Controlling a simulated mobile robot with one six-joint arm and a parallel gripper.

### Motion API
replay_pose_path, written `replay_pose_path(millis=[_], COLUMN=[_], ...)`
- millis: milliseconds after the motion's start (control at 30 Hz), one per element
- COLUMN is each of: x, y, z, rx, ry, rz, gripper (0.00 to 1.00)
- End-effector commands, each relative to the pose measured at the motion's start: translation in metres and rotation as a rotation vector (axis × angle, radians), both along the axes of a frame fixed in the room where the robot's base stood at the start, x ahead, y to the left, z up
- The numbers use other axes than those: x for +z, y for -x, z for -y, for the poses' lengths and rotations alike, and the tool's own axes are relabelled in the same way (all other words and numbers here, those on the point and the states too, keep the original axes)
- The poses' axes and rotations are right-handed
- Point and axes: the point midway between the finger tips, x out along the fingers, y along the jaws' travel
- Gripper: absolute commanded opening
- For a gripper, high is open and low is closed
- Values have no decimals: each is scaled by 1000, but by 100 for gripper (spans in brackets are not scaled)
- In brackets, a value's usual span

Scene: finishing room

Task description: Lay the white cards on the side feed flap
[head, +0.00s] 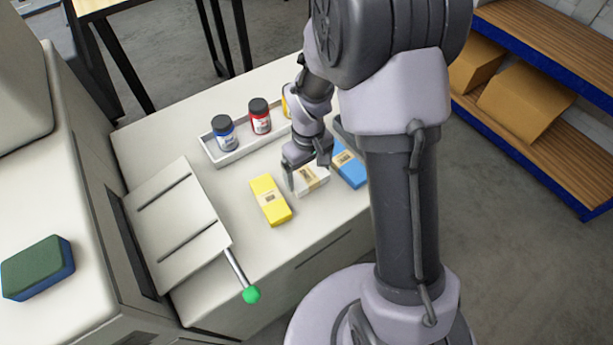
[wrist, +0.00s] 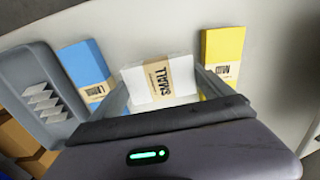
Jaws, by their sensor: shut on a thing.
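The white cards (head: 311,179) are a banded pack on the white worktop, between a yellow pack and a blue pack. My gripper (head: 308,178) is over them and shut on the pack. In the wrist view the white cards (wrist: 158,80) sit between my two fingers (wrist: 160,92), with a tan band marked "SMALL". I cannot tell if the pack is clear of the worktop. The side feed flap (head: 178,215) is a pale tilted plate with two dark slots, at the left on the machine's side. Nothing lies on it.
The yellow pack (head: 269,200) lies between the white cards and the flap. The blue pack (head: 349,167) is just right of my gripper. A tray (head: 223,157) of bottles stands behind. A lever with a green knob (head: 251,294) sticks out by the flap's front corner.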

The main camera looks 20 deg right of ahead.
Motion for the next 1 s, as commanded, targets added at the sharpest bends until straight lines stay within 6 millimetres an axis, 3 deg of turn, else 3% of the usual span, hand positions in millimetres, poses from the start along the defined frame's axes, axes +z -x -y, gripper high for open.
replay_pose_path(millis=[133,300,633,667,700,900,1000], x=[-5,-40,-40,-39,-39,-38,-25], y=[-16,-14,-14,-14,-14,-14,-14], z=[0,0,0,0,0,0,0], rx=[-1,0,-1,-1,-1,-1,0], ry=[-1,0,0,0,0,0,-1], rz=[-1,-1,0,0,0,0,2], gripper=[44,44,44,96,100,100,100])
